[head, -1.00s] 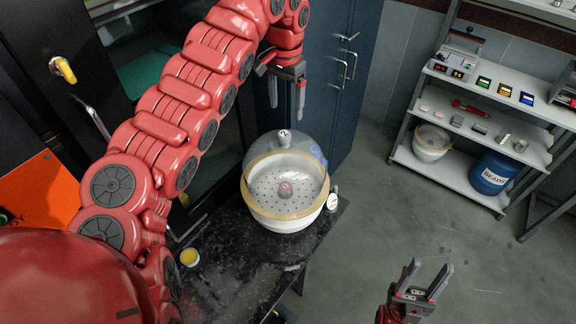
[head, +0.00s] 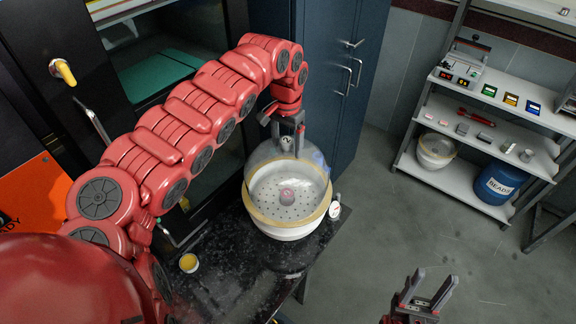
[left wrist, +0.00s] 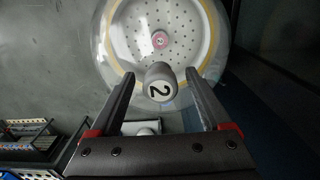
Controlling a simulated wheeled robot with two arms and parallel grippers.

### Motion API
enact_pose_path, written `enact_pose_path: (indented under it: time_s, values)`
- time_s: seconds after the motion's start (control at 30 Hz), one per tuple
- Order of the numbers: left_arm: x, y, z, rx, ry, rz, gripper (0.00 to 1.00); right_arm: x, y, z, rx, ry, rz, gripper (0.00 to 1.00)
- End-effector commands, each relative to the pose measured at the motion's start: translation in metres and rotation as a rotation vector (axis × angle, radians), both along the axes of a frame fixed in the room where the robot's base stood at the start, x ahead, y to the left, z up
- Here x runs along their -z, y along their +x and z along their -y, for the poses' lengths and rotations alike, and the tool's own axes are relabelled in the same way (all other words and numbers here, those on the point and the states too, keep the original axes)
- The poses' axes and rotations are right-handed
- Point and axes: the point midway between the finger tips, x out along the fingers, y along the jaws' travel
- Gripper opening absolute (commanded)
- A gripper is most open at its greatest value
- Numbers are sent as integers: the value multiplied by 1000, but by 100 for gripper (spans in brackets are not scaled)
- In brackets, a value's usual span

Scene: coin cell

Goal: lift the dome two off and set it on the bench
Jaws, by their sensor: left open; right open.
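Dome two (head: 264,158) is a clear cover with a grey knob (head: 285,143); in the left wrist view the knob (left wrist: 160,84) is marked "2". The dome sits on a white bowl (head: 282,231) with a yellowish rim and a perforated plate inside, holding a small pink item (head: 287,196). The bowl stands on the black speckled bench (head: 228,253). My left gripper (head: 288,150) is open, pointing down at the knob. In the left wrist view its fingers (left wrist: 160,88) lie on either side of the knob; contact cannot be told. My right gripper (head: 428,286) is open and empty, over the floor.
A small yellow-topped cup (head: 189,262) and a small round white gauge-like item (head: 335,210) are on the bench. The bench front is mostly clear. A shelf at right holds another bowl (head: 436,150) and a blue drum (head: 497,184). Blue cabinets (head: 335,80) stand behind.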

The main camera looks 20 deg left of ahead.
Motion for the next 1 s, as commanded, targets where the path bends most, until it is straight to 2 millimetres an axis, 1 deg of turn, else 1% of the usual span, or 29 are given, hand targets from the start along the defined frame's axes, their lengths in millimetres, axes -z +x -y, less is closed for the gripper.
enact_pose_path:
  time_s: [0.03, 0.07, 0.2, 0.37, 0.4, 0.47, 0.5, 1.0]
  values:
    - [0, 0, 0, 0, 0, 0, 81, 0, 0, 0, 0, 0, 0, 50]
    - [0, 0, 0, 0, 0, 0, 76, 0, 0, 0, 0, 0, 0, 50]
    - [0, 0, 0, 0, 0, 0, 51, 0, 0, 0, 0, 0, 0, 50]
    - [0, 0, 0, 1, 0, -1, 22, 0, 0, 0, 0, 0, 0, 50]
    - [0, 0, 0, 1, 0, 0, 15, 0, 0, 0, 0, 0, 0, 50]
    - [0, 0, 0, 1, 0, 0, 4, 0, 0, 0, 0, 0, 0, 50]
    - [0, 0, 0, 1, 0, 0, 0, 0, 0, 0, 0, 0, 0, 50]
    - [0, 0, 1, 1, 0, -1, 0, 0, 0, 0, 0, 0, 0, 50]
